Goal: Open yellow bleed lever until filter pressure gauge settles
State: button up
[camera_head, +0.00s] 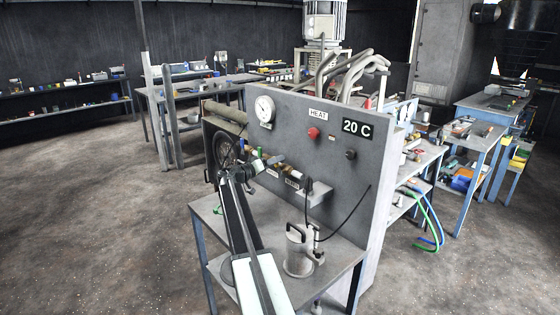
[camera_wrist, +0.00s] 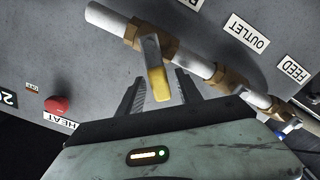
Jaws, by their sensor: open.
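The yellow-tipped lever (camera_wrist: 158,84) hangs from a brass valve on a white pipe in the wrist view. My gripper (camera_wrist: 160,78) is open, with one dark finger on each side of the lever. I see a gap on each side, and the lever is not gripped. In the head view my gripper (camera_head: 262,164) is at the grey panel, and I cannot make out the yellow tip there. A round white pressure gauge (camera_head: 265,108) sits upper left on the panel; its reading is too small to tell.
A red knob (camera_head: 313,133), a black knob (camera_head: 351,154) and a 20 C display (camera_head: 357,127) are on the panel. A metal canister (camera_head: 299,255) stands on the bench under my arm's right side. OUTLET (camera_wrist: 247,33) and FEED (camera_wrist: 294,69) labels are near the pipe.

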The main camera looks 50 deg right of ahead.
jog(key=a, duration=0.5)
jog(key=shift+w, duration=0.2)
